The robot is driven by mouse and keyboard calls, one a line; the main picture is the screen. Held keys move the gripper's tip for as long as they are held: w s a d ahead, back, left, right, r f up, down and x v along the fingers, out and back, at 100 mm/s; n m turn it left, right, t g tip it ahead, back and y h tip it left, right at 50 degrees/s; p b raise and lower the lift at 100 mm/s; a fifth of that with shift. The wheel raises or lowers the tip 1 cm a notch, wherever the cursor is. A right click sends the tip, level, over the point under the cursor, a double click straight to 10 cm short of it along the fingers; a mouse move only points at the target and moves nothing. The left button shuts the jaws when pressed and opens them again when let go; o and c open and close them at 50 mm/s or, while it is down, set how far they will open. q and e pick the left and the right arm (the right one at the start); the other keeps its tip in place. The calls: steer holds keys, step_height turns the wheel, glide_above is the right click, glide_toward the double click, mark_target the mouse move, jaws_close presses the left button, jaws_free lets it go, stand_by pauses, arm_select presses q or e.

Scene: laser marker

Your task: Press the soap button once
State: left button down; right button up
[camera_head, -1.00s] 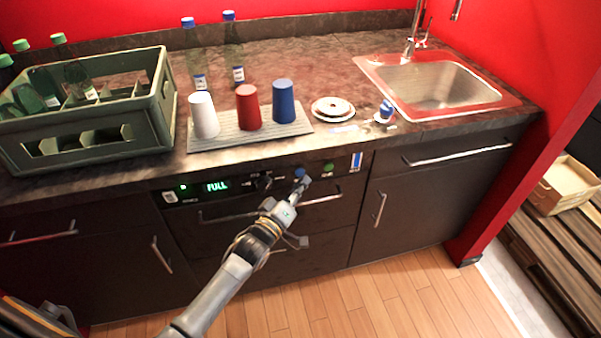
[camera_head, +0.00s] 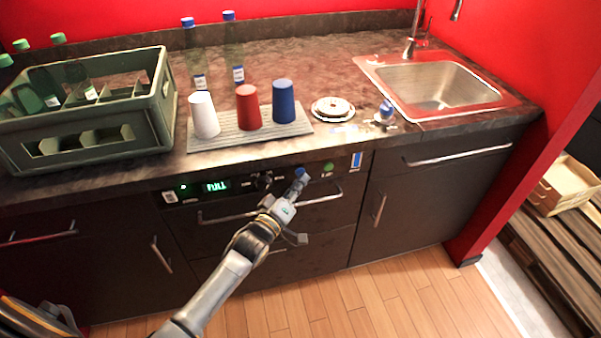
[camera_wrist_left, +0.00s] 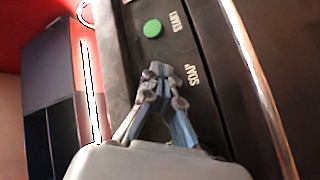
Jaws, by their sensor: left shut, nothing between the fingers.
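The dark control panel (camera_head: 225,187) runs under the counter edge. The blue soap button (camera_head: 300,172) is on it, just left of the green start button (camera_head: 328,168). My left gripper (camera_head: 297,184) is shut and empty, its fingertips right at the soap button and partly covering it. Whether they touch it I cannot tell. In the left wrist view, the shut fingertips (camera_wrist_left: 172,68) lie beside the SOAP lettering (camera_wrist_left: 192,75) and hide the button. The green start button (camera_wrist_left: 152,28) shows above them. My right gripper is not in view.
A knob (camera_head: 263,181) and a lit FULL display (camera_head: 216,186) sit left of the buttons. A drawer handle (camera_head: 230,215) runs below the panel. Cups stand on a drying mat (camera_head: 220,142) on the counter above. The floor in front is clear.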

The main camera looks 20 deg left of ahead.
arm_select(q)
steer(key=shift+w+a, duration=0.2)
steer(key=shift+w, duration=0.1)
stand_by(0.7)
steer(key=shift+s, duration=0.1)
steer(key=shift+s+d+p, duration=0.4)
steer(key=shift+s+d, duration=0.05)
steer(key=shift+s, duration=0.15)
steer(key=s+d+p, duration=0.1)
steer(key=s, duration=0.1)
steer(key=s+d+p, duration=0.1)
steer(key=s, duration=0.1)
steer(key=shift+d, duration=0.4)
stand_by(0.7)
